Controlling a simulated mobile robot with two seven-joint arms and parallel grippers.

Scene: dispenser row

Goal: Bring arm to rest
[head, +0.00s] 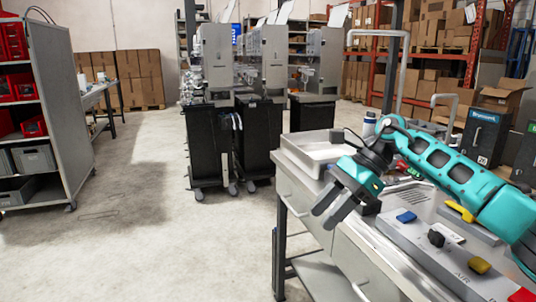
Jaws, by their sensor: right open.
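My right gripper (335,204) is in the head view, at the end of my teal right arm (450,170) that comes in from the right. Its two dark fingers point down and to the left, past the near-left edge of the metal workbench (345,250). The fingers are apart, and I see nothing between them. My left gripper is not in the head view.
A shallow metal tray (305,152) sits on the bench's far left corner. A panel (440,262) with coloured knobs lies along the bench. Dispensers with black bins (208,145) stand beyond. A grey shelf rack (62,110) stands at left. The floor (160,230) between is clear.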

